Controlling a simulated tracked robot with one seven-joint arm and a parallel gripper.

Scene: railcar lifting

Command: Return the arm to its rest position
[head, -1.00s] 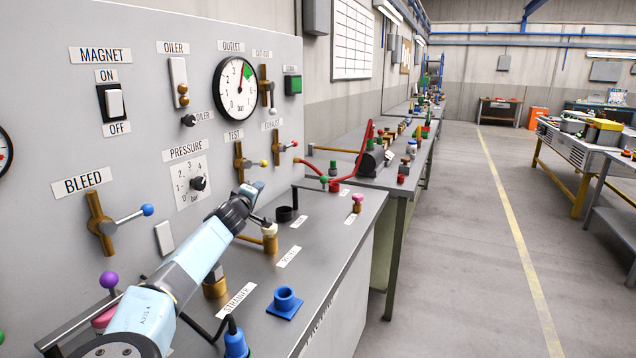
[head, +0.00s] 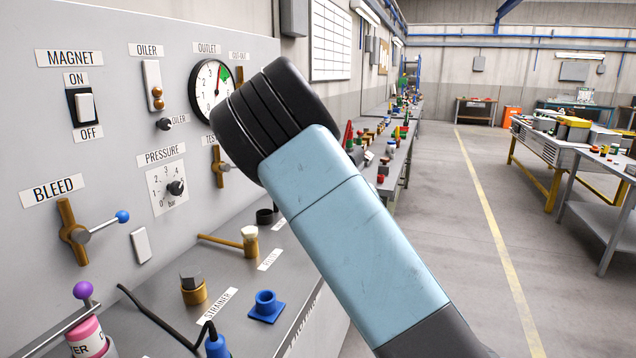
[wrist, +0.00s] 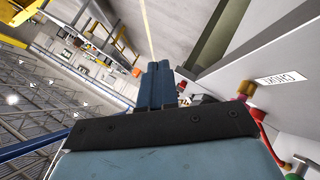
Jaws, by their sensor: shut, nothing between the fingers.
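My arm (head: 335,215) rises from the lower right of the head view, with pale blue links and a black ribbed joint in front of the panel. My gripper is not visible in the head view. In the wrist view my gripper (wrist: 156,85) shows two blue fingers side by side, closed together with nothing held. It is tilted in the room, with the floor and far benches behind it. A grey bench edge lies to its right.
The grey control panel (head: 120,130) stands at left, above a bench with a blue flanged fitting (head: 265,306), a brass valve (head: 250,242) and a black cable. The floor (head: 440,220) at right is open up to another bench (head: 560,150).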

